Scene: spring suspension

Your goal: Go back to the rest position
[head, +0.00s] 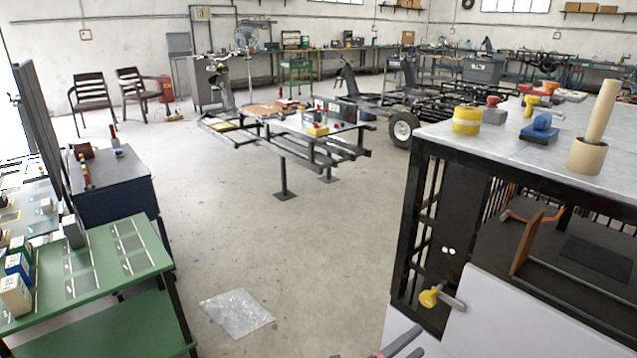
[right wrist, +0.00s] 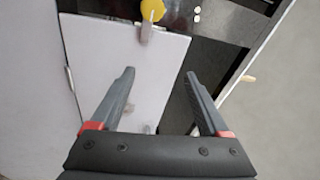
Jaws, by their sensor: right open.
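My right gripper (head: 408,341) shows only in part at the bottom edge of the head view, low in front of the metal-topped workbench (head: 455,142). In the right wrist view my right gripper (right wrist: 160,74) is open, with its two grey fingers well apart and nothing between them. Beyond the fingers is a pale panel (right wrist: 130,60) with a yellow knob (right wrist: 152,9) near its top edge. My left gripper is not in view.
The workbench carries yellow rolls (head: 467,120), a blue block (head: 541,124) and a tan cylinder (head: 598,112). A green table (head: 150,250) with small boxes stands at left. A clear plastic sheet (head: 236,312) lies on the floor.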

